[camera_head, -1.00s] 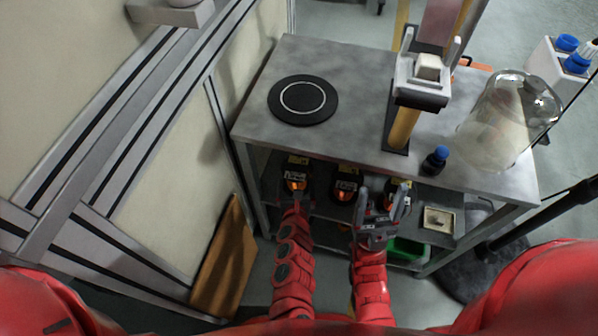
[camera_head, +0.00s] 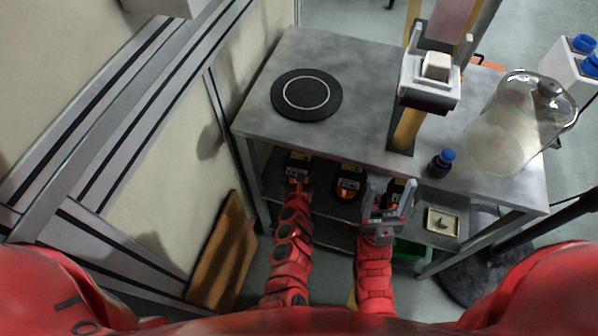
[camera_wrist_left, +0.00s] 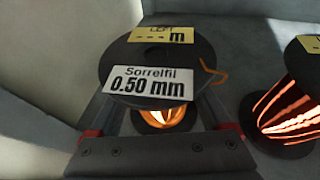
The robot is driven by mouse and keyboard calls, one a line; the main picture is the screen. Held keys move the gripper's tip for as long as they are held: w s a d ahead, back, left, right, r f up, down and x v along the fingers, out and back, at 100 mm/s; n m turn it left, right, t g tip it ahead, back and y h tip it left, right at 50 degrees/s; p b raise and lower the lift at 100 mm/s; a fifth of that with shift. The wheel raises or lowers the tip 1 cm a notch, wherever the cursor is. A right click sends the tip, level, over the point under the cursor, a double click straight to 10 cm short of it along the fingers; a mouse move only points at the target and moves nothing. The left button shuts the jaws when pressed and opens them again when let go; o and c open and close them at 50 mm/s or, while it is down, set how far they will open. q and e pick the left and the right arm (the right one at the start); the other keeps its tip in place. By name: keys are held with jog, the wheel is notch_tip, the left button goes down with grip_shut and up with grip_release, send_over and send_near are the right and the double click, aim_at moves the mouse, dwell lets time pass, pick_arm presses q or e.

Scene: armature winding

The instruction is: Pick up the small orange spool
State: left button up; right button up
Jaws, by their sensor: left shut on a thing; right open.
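The spool in my left gripper has black flanges, orange wire and a white "Sorrelfil 0.50 mm" label (camera_wrist_left: 150,82). It also shows in the head view (camera_head: 298,166), at the left of the lower shelf. My left gripper (camera_wrist_left: 155,118) is shut on it, a finger on each side below the top flange. I cannot tell whether it is clear of the shelf. A middle spool (camera_head: 348,184) with orange wire stands to its right and shows in the left wrist view (camera_wrist_left: 292,105). My right gripper (camera_head: 390,200) is open before a third, partly hidden spool (camera_head: 402,187).
The workbench top (camera_head: 350,85) overhangs the shelf. It bears a black round plate (camera_head: 306,94), a device on a stand (camera_head: 430,85), a blue-capped bottle (camera_head: 441,163) and a glass jar (camera_head: 520,125). A small tray (camera_head: 430,232) lies right of the spools; a green bin (camera_head: 408,252) is below.

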pick_arm(q)
grip_shut()
jog(key=shift+r, duration=0.15)
